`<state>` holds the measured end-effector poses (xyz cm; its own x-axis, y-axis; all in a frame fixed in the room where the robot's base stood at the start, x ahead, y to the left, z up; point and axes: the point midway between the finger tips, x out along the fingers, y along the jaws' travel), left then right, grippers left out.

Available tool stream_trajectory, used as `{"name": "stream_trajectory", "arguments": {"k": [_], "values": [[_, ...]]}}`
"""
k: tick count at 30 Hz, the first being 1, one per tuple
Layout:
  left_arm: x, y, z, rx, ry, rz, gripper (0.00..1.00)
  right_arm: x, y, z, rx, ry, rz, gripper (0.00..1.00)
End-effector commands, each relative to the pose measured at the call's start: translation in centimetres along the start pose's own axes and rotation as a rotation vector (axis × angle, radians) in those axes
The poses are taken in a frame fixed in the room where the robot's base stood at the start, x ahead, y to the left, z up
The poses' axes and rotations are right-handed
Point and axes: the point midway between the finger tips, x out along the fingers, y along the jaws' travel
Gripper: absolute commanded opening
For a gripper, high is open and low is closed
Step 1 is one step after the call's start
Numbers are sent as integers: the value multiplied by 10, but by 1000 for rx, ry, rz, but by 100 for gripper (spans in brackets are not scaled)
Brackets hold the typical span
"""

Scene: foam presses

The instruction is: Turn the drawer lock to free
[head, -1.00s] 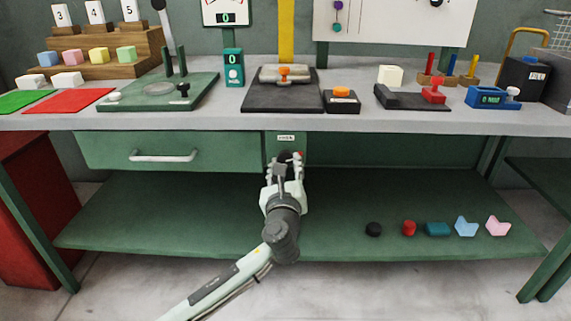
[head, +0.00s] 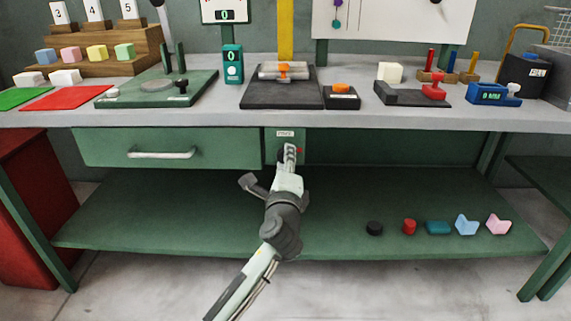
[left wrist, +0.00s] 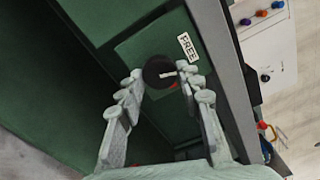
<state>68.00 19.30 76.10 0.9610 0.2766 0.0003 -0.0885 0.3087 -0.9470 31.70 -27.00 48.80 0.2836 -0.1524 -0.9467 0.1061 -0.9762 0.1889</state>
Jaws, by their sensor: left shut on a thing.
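The drawer lock is a dark round knob (left wrist: 158,70) on a green panel, with a white mark across its right side in the left wrist view. That mark does not point squarely at the white FREE label (left wrist: 187,46) on the panel. My left gripper (left wrist: 163,77) is shut on the knob, one finger on each side. In the head view my left gripper (head: 289,152) is rolled, its fingers nearly in line, and hides most of the knob. The green drawer (head: 165,150) is shut, left of the lock panel (head: 272,142). My right gripper is not in view.
The grey worktop (head: 230,116) overhangs the lock and carries several devices. A green lower shelf (head: 160,215) holds several small parts at right, including a red one (head: 409,227). The space in front of the drawer is clear.

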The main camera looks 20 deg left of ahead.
Motion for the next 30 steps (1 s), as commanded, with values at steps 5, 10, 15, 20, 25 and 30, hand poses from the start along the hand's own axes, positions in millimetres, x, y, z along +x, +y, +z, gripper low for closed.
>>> {"name": "stream_trajectory", "arguments": {"k": [5, 10, 15, 20, 25, 30], "values": [[0, 2, -1, -141, 0, 3, 6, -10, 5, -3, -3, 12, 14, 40], [0, 2, -1, -240, 0, 3, 6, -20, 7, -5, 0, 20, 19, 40], [0, 1, 0, -302, 0, 3, 6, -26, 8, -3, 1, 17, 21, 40], [0, 0, -1, -334, 1, 2, 6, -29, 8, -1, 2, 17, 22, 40], [0, 0, 0, -344, 1, 2, 6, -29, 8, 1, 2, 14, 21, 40], [0, 0, 0, -345, 1, 2, 6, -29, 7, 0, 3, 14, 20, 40]]}}
